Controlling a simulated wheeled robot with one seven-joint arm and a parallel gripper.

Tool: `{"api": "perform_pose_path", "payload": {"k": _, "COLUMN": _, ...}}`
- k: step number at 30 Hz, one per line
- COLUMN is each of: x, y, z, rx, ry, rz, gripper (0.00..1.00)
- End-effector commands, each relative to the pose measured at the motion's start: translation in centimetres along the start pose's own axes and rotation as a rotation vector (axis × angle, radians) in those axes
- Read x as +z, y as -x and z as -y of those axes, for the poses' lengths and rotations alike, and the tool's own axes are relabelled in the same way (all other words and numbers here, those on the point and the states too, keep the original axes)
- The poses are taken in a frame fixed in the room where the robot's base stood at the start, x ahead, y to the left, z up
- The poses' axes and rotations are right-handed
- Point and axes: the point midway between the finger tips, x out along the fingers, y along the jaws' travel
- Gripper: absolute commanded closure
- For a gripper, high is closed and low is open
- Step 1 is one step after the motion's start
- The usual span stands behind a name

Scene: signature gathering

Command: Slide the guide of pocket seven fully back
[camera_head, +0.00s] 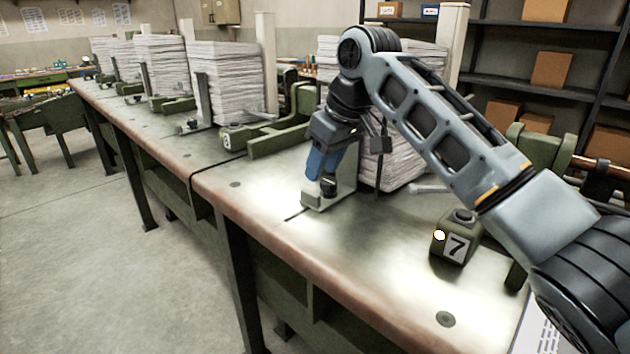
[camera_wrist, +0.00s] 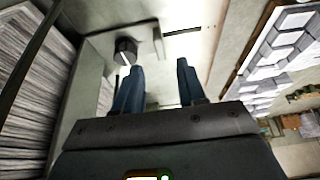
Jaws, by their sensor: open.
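The guide (camera_head: 345,178) of pocket seven is a pale metal plate standing on a flat foot on the bench, with a black knob (camera_head: 328,187) on the foot. A paper stack (camera_head: 395,165) stands behind it.
The slot (camera_wrist: 183,30) in the bench top shows in the wrist view. More paper stacks (camera_head: 225,80) and green fittings (camera_head: 265,138) line the bench to the left. The bench (camera_head: 240,205) is clear along its front edge. A shelf (camera_head: 505,60) with boxes stands behind.

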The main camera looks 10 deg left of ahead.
Motion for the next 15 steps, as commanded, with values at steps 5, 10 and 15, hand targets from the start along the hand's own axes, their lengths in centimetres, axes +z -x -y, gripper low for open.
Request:
{"api": "perform_pose_path", "payload": {"k": 5, "x": 0.0, "y": -1.9, "z": 0.1, "rx": -0.001, "ry": 0.0, "rz": 0.005, "gripper": 0.6}}
{"api": "perform_pose_path", "payload": {"k": 10, "x": 0.0, "y": -4.5, "z": 0.0, "rx": 0.0, "ry": 0.0, "rz": 0.004, "gripper": 0.6}}
{"api": "perform_pose_path", "payload": {"k": 15, "x": 0.0, "y": -6.6, "z": 0.0, "rx": 0.0, "ry": 0.001, "rz": 0.004, "gripper": 0.6}}
